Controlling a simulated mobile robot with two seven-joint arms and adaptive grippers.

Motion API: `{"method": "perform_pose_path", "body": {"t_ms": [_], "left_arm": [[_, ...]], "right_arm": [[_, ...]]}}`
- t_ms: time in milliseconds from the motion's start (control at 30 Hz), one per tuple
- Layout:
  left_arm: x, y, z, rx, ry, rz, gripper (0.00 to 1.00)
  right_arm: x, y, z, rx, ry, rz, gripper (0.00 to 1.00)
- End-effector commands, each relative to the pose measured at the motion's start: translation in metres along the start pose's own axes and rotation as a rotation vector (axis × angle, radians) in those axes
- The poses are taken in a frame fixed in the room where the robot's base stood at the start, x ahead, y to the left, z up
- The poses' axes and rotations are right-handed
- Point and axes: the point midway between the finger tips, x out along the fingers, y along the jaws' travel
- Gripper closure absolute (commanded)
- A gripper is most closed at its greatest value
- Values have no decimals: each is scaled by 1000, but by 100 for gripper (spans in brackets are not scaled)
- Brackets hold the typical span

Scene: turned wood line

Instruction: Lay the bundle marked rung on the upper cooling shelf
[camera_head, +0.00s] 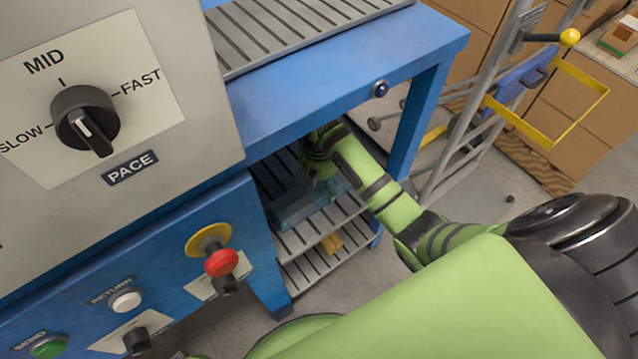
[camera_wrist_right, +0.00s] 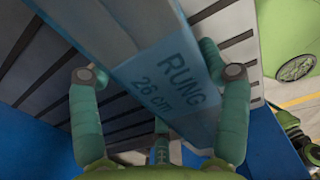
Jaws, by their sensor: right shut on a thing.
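The bundle marked rung (camera_head: 298,210) is a long blue-grey block inside the shelf bay under the blue bench. In the right wrist view the bundle (camera_wrist_right: 178,85) shows the words "RUNG 26 cm". My right gripper (camera_head: 318,178) reaches into the bay from the right. In the right wrist view its fingers (camera_wrist_right: 155,68) stand on both sides of the bundle and hold it. The upper cooling shelf (camera_head: 345,208) is grey and slatted and lies beneath the bundle. I cannot tell whether they touch. My left gripper is not in view.
A lower slatted shelf (camera_head: 305,273) lies below, with a yellowish wooden piece (camera_head: 332,243) near it. The blue bench top (camera_head: 330,75) and its leg (camera_head: 415,120) frame the bay. A control panel stands at left; a hand truck (camera_head: 475,120) stands at right.

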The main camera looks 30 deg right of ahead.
Motion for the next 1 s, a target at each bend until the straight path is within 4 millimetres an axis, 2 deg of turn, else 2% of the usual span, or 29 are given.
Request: {"method": "perform_pose_path", "body": {"t_ms": [300,333,367,767,867,1000], "left_arm": [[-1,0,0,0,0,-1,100],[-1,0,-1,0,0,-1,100],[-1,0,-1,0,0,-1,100],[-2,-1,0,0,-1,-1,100],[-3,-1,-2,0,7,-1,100],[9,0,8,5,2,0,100]], "right_arm": [[2,0,0,-1,0,1,80],[2,0,0,-1,0,-1,12],[2,0,0,0,0,-1,0],[0,0,0,0,1,1,0],[-9,0,0,0,0,3,0],[-34,1,0,-1,-1,4,0]]}}
